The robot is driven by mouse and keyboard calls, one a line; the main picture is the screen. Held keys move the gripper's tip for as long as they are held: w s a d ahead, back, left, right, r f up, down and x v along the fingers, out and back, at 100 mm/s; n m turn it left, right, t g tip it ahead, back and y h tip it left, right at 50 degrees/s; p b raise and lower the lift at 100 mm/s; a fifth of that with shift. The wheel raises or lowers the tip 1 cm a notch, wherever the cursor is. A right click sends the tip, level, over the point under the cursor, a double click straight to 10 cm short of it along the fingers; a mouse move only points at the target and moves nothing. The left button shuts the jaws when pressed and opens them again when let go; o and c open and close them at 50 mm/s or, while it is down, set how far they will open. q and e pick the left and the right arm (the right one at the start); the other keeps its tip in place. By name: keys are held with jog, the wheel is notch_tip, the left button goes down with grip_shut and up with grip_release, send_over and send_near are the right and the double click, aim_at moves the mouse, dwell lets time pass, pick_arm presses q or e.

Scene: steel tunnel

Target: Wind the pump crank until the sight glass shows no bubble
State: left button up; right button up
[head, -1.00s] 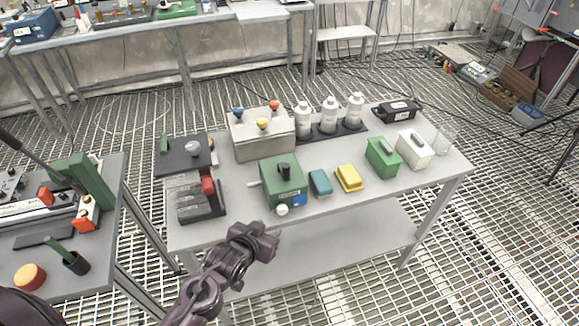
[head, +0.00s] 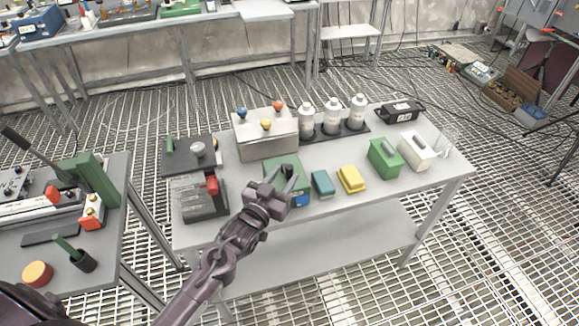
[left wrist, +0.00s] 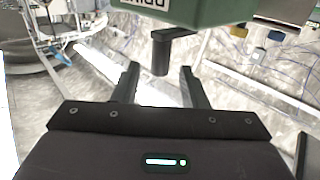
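The green box (head: 272,168) that carries the crank stands at the front middle of the grey table, partly hidden behind my left gripper. In the left wrist view its green body (left wrist: 210,10) fills the top edge. Its black crank (left wrist: 160,56) shows there as a short arm with a round grip. My left gripper (head: 281,178) is open in front of the box. In the left wrist view its fingertips (left wrist: 160,71) lie either side of the crank grip, with gaps and no visible contact. I cannot make out a sight glass or bubble. My right gripper is not in view.
A teal block (head: 322,184) and a yellow block (head: 350,178) lie close right of the green box. A grey box with coloured knobs (head: 265,140) stands behind. A dark unit with a red part (head: 200,200) is at left. White bottles (head: 333,115) stand behind.

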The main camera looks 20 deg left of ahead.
aim_at(288, 172)
pick_arm(q)
jog(key=shift+w+d, duration=0.2)
jog(key=shift+w, duration=0.75)
jog(key=shift+w+d, duration=0.15)
jog(key=shift+w, duration=0.8)
grip_shut()
jog(key=shift+s+a+f+m+g+h, duration=0.1)
jog(key=shift+a+m+g+h, duration=0.2)
jog(key=shift+m+h, duration=0.5)
jog(key=shift+s+a+m+g+h, duration=0.1)
jog(key=shift+a+m+g+h, duration=0.3)
jog(key=shift+h, duration=0.6)
jog(key=shift+s+d+m+h, duration=0.1)
jog(key=shift+m+h, duration=0.2)
jog(key=shift+h, duration=0.1)
